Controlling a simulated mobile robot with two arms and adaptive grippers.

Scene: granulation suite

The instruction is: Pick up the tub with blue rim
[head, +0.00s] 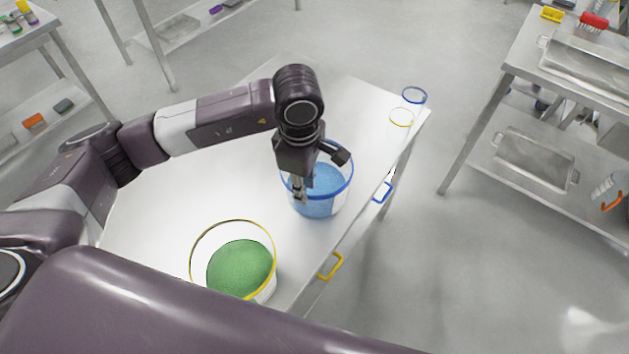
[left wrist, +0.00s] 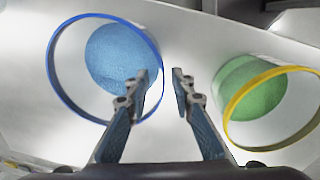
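The tub with blue rim (head: 343,190) is a clear round tub holding blue granules. It stands upright on the white table near its right edge. It also shows at the left of the left wrist view (left wrist: 50,72). My left gripper (head: 301,193) is over the tub's near left part in the head view and hides some of it. In the left wrist view, the left gripper's two fingers (left wrist: 163,82) are apart with nothing held between them. The left finger overlaps the tub's rim; the right finger appears outside it. Contact cannot be told. My right gripper is not in view.
A yellow-rimmed tub of green granules (head: 266,293) stands nearer on the same table. Small blue-rimmed (head: 414,96) and yellow-rimmed (head: 401,121) containers stand at the far right corner. Blue (head: 382,192) and yellow (head: 331,266) handles are on the table's side. The table's left part is clear.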

